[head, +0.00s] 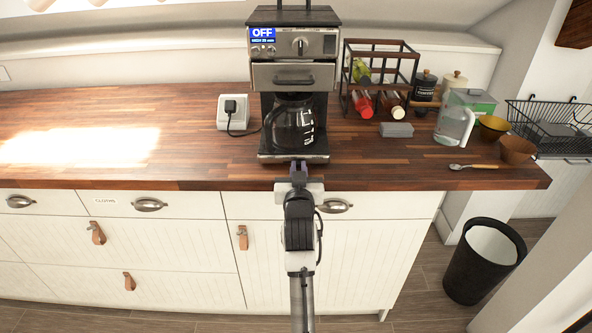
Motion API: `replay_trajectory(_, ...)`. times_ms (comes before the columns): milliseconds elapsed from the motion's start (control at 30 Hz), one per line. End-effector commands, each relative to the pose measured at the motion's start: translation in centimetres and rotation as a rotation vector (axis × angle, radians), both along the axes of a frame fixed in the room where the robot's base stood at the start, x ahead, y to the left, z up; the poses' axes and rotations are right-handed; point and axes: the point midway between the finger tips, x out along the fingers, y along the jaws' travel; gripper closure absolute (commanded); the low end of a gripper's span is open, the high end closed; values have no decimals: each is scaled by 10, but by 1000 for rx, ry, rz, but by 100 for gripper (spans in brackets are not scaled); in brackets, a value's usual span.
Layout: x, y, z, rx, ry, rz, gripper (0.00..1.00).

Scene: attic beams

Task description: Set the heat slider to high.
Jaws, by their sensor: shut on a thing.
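The coffee maker (293,70) stands on the wooden counter, with a blue display reading OFF at its upper left and a knob at its upper right. A glass carafe (293,124) sits on its base (270,155). My gripper (299,168) is low at the front edge of that base, in front of the carafe. Its fingers are shut on what appears to be the heat slider, which the fingers hide. The slider's setting cannot be read from here.
A rack (380,75) with bottles, a grey block (396,130), a clear pitcher (455,120), bowls and a spoon (473,166) are to the right. The counter's left side is clear.

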Motion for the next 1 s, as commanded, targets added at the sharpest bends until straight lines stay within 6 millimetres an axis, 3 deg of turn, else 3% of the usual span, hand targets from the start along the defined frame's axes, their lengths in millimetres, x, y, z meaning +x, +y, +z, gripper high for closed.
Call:
replay_trajectory(333,0,-8,0,-1,1,-6,100)
replay_trajectory(367,0,-8,0,-1,1,-6,86)
replay_trajectory(533,0,-8,0,-1,1,-5,65)
replay_trajectory(833,-2,-6,0,-1,0,-2,65)
replay_trajectory(1000,-19,-6,-3,0,0,-2,65)
